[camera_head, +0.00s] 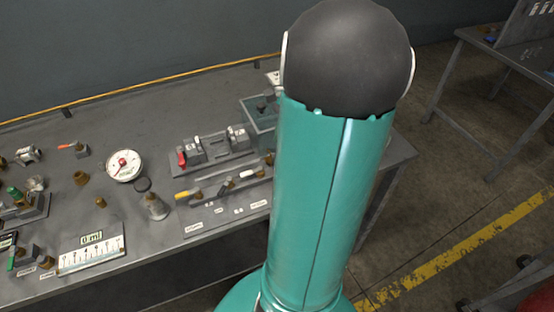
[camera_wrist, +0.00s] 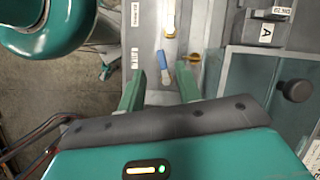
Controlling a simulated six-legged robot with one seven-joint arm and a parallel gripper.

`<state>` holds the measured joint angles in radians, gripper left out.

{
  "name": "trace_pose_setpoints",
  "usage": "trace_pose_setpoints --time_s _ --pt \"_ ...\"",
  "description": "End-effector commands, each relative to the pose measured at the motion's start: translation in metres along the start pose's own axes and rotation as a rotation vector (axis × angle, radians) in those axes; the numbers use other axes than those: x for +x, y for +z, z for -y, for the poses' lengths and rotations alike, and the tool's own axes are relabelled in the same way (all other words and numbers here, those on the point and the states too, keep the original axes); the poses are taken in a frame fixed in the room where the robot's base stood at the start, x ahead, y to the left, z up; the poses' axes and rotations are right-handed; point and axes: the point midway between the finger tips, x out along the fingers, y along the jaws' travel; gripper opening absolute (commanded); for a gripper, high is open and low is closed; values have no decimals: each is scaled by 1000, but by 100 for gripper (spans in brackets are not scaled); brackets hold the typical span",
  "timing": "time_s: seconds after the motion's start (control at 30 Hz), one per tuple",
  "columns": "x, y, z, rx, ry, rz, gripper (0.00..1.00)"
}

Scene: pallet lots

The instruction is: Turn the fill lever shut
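In the wrist view my gripper (camera_wrist: 161,72) is open, with its two green fingers apart. A blue-handled lever (camera_wrist: 162,62) shows between and just beyond the fingertips; I cannot tell whether they touch it. A brass fitting (camera_wrist: 193,57) is right of the blue lever. Small labels (camera_wrist: 136,58) on the plate are too blurred to read, so which lever is the fill lever is unclear. In the head view my arm hides my gripper and part of the lever row (camera_head: 225,187).
A glass-walled tank (camera_wrist: 240,75) with a black knob (camera_wrist: 296,90) stands close on the right. A grey block labelled A (camera_wrist: 265,32) is above it. On the bench (camera_head: 90,130) are a round gauge (camera_head: 124,165), a red lever (camera_head: 182,158) and a scale panel (camera_head: 91,255).

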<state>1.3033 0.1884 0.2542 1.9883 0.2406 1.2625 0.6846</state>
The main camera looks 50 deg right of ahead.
Motion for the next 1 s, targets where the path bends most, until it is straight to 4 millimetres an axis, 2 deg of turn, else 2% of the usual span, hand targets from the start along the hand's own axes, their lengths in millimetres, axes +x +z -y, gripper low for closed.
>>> trace_pose_setpoints --time_s 0.2,0.4,0.77,0.93,1.0 --pt "43 0 -1 -1 2 3 34" --pt "68 -1 -1 -3 2 1 34" --pt "73 -1 -1 -4 1 -2 34" --pt "73 -1 -1 -4 1 -2 1" --pt "73 -1 -1 -4 1 -2 0"
